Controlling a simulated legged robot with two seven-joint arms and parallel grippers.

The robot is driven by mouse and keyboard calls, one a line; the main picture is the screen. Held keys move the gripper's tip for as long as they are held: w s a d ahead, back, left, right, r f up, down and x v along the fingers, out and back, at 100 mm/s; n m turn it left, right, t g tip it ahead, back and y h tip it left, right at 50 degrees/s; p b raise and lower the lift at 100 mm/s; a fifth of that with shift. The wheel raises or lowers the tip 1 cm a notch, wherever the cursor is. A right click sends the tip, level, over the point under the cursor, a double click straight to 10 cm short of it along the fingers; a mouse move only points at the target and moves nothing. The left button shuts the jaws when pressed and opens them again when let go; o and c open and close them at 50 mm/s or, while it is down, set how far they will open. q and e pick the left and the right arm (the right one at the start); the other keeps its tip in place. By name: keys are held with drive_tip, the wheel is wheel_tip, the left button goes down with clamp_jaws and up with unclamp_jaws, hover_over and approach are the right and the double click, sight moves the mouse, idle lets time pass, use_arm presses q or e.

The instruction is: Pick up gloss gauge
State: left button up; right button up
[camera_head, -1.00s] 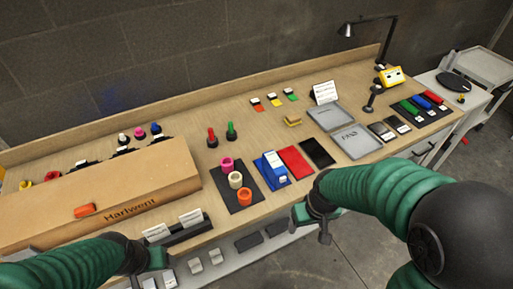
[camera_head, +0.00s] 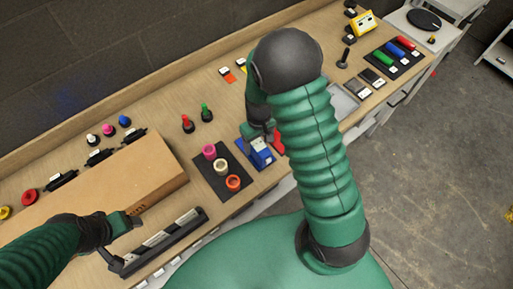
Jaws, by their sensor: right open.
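A blue block-shaped device (camera_head: 262,157), which looks like the gloss gauge, sits on the bench to the right of a dark mat with colored rings. My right gripper (camera_head: 260,137) is open, pointing down just above and behind it, and hides its upper part. I cannot tell whether the fingers touch it. My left gripper (camera_head: 132,222) is over the front edge of the cardboard box, and its finger opening is not clear.
The dark mat (camera_head: 212,185) holds pink, cream and orange rings. A cardboard box (camera_head: 150,170) and black rack (camera_head: 165,242) stand left. My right arm hides much of the bench's middle. A dark tray with colored bars (camera_head: 394,57) lies far right.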

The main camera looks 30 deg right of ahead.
sight(257, 144)
drive_tip(key=f, duration=0.1)
drive_tip(key=w+f, duration=0.1)
drive_tip(key=f, duration=0.2)
drive_tip(key=shift+w+d+p, duration=0.3)
drive_tip(key=shift+w+p, duration=0.05)
drive_tip(key=f, duration=0.2)
drive_tip(key=f+p, duration=0.1)
drive_tip(key=shift+d+f, duration=0.35)
drive_tip(key=shift+d, duration=0.05)
drive_tip(key=shift+f, duration=0.2)
drive_tip(key=shift+w+a, duration=0.1)
drive_tip(key=shift+a, duration=0.25)
drive_tip(key=c, duration=0.5)
use_arm(q)
drive_tip(key=shift+w+d+r, duration=0.4)
drive_tip(key=shift+w+r, duration=0.15)
drive_tip(key=shift+r, duration=0.25)
use_arm(e)
drive_tip(key=shift+d, duration=0.25)
clamp_jaws()
